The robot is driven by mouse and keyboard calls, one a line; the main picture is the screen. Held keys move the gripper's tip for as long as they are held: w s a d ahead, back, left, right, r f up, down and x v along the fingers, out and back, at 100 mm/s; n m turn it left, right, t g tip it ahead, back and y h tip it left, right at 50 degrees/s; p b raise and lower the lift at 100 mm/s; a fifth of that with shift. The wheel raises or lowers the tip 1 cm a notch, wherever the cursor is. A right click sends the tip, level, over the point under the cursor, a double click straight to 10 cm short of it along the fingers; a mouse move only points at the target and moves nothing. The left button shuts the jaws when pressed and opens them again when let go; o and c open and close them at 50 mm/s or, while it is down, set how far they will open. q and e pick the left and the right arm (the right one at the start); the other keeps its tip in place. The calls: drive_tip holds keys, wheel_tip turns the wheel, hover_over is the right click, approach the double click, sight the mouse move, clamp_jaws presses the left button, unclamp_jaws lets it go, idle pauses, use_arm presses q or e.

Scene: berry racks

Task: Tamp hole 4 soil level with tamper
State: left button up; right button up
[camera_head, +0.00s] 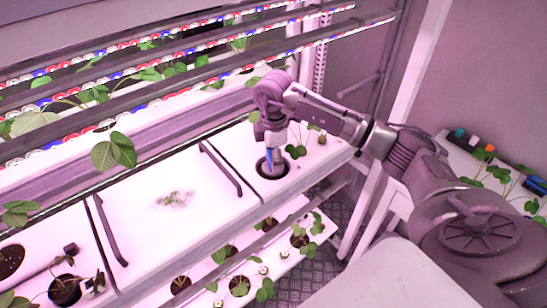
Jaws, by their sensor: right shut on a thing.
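My right gripper (273,142) points down over a round hole of dark soil (264,170) in the white rack panel, at the panel's right end. It is shut on a narrow tool, likely the tamper (269,161), whose lower part shows bluish and reaches into the hole. The tool and gripper cover much of the soil, so I cannot tell how level it is or whether the tool touches it. No number shows on the hole. My left gripper is out of view.
A dark handle (220,169) stands on the panel just left of the hole, and seedlings (312,131) stand to its right. Light bars (180,90) run above the rack. A lower shelf (205,297) holds several plants. A side table (452,160) holds plants and small colored items.

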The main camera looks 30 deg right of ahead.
wheel_tip(320, 180, up, 2)
drive_tip(key=shift+p, duration=0.8)
drive_tip(key=shift+r+p, duration=1.7)
drive_tip(key=shift+r, duration=0.75)
drive_tip(key=shift+d+f, duration=0.1)
